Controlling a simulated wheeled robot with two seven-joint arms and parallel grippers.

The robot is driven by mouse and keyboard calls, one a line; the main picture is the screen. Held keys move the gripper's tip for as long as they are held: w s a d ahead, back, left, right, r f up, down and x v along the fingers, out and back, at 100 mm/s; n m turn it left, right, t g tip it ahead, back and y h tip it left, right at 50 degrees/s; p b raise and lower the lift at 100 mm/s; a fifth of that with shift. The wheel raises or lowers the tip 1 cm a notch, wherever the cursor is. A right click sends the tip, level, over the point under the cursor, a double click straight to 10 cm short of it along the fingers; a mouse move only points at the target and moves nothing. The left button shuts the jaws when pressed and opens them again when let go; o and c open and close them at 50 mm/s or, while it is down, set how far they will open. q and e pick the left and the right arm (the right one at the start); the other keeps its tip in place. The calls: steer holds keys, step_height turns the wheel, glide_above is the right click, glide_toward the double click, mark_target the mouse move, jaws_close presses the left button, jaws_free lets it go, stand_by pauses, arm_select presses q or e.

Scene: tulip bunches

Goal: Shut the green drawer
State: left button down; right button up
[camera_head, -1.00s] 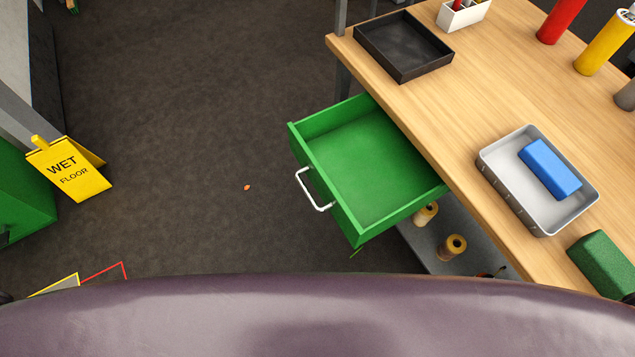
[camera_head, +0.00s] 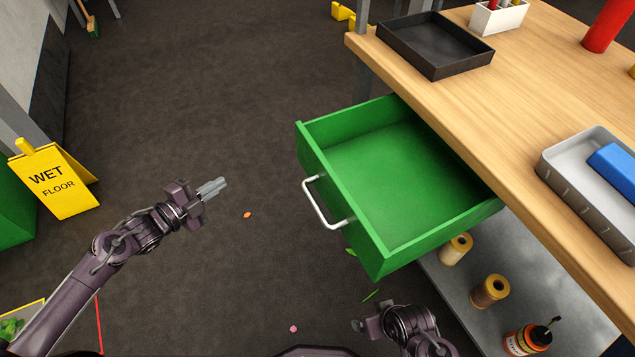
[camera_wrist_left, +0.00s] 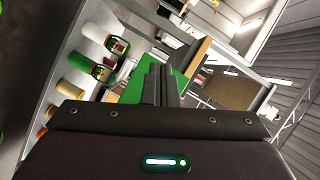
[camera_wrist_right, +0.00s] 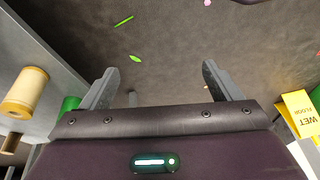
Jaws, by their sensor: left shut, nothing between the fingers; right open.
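The green drawer (camera_head: 398,190) stands pulled out from under the wooden workbench and is empty inside. Its white handle (camera_head: 324,206) is on the front panel, facing left. My left gripper (camera_head: 220,187) is shut and empty, to the left of the handle and apart from it. In the left wrist view its closed fingers (camera_wrist_left: 160,84) point toward a green surface. My right gripper (camera_head: 362,325) is low in front, below the drawer's near corner. In the right wrist view its fingers (camera_wrist_right: 164,80) are spread, with only floor between them.
The workbench (camera_head: 480,110) carries a black tray (camera_head: 436,66) and a grey bin (camera_head: 585,195) with a blue block. Spools (camera_head: 490,290) and a bottle (camera_head: 527,338) stand on the lower shelf. A yellow wet floor sign (camera_head: 55,180) stands at left.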

arm_select(q)
steer(key=s+d+r+m+g+h+b, duration=0.4)
steer(key=d+r+m+h+b, duration=0.15)
steer(key=d+r+m, duration=0.3)
glide_toward(314, 154)
steer(key=shift+m+h, duration=0.35)
steer(key=shift+m, duration=0.1)
steer(key=x, duration=0.6)
steer(key=shift+w+d+f, duration=0.25)
steer(key=shift+w+f, duration=0.15)
arm_select(e)
steer(key=w+a+r+t+y, duration=0.1)
steer(key=a+r, duration=0.2)
steer(key=r, duration=0.3)
steer(key=shift+w+n+t, duration=0.25)
steer(key=shift+n+t, duration=0.15)
arm_select(q)
steer(key=shift+d, duration=0.1)
